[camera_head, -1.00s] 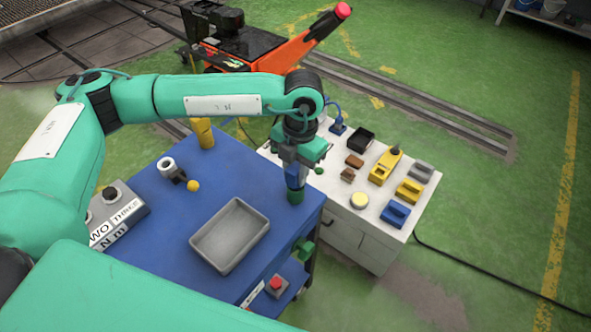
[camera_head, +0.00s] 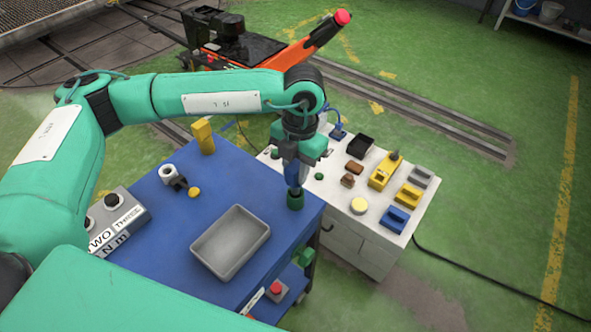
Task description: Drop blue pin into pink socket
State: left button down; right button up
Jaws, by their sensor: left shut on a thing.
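My left gripper (camera_head: 297,168) points down over the right corner of the blue table and is shut on the blue pin (camera_head: 294,178). The pin is upright, its upper part hidden by the jaws. Directly below it stands a small dark green cylinder (camera_head: 295,201) on the table; I cannot tell whether the pin's lower end touches it or enters it. I cannot make out a pink socket in this view. My right gripper is not in view.
The blue table (camera_head: 175,225) carries a grey tray (camera_head: 230,243), a yellow block (camera_head: 203,137), a white ring-shaped part (camera_head: 170,176) and a yellow disc (camera_head: 194,192). A white cabinet (camera_head: 350,236) to the right holds several small parts, including a blue block (camera_head: 395,219).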

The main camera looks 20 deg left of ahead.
pick_arm(q)
jog(key=shift+r+p, duration=0.45)
jog(key=shift+r, duration=1.2)
jog(key=shift+r, duration=0.1)
jog(key=shift+r+p, duration=0.95)
jog(key=shift+r, duration=1.45)
